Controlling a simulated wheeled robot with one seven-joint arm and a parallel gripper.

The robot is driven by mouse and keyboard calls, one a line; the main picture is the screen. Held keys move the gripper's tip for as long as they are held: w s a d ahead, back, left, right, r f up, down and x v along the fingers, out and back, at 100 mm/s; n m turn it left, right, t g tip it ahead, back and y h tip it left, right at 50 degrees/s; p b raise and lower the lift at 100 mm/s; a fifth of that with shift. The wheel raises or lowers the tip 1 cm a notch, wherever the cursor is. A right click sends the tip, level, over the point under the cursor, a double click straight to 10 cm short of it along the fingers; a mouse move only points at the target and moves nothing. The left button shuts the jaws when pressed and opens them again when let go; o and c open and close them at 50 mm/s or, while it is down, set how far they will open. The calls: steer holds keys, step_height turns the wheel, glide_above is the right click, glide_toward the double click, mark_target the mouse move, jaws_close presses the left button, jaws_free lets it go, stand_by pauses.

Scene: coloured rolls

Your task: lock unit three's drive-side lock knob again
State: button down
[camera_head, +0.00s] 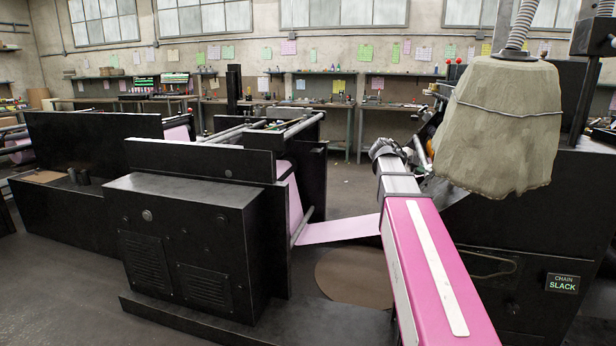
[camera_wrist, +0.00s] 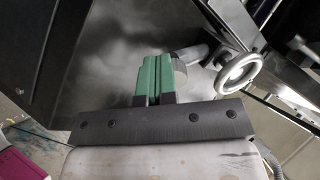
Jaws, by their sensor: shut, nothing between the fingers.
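In the wrist view, the green fingers of my gripper (camera_wrist: 157,76) are shut against each other, with nothing between them. A pale spoked handwheel (camera_wrist: 240,73) stands further right. In the head view, my arm reaches toward the dark machine unit (camera_head: 480,245) on the right. My fingertips cannot be made out there, and no lock knob is clear.
A tan cloth-like cover (camera_head: 508,125) hangs at upper right, close to my arm. A sign reading CHAIN SLACK (camera_head: 561,283) is on the right unit. A pink web (camera_head: 340,230) runs from the left unit (camera_head: 190,240) toward the right, behind my arm. Dark floor is open beyond.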

steer(key=shift+w+d+r, duration=0.75)
steer(key=shift+w+r, duration=0.05)
steer(key=shift+w, duration=0.25)
steer(key=shift+w+a, duration=0.1)
steer(key=shift+w, duration=0.2)
steer(key=shift+a, duration=0.1)
steer(key=shift+s+f+v, duration=0.1)
steer(key=shift+v, duration=0.85)
steer(key=shift+s+f+v, duration=0.1)
steer(key=shift+s+v, duration=0.05)
steer(key=shift+v, duration=0.85)
steer(key=shift+s+f+v, duration=0.1)
steer(key=shift+f+v, duration=0.05)
steer(key=shift+v, duration=0.8)
steer(key=shift+a, duration=0.15)
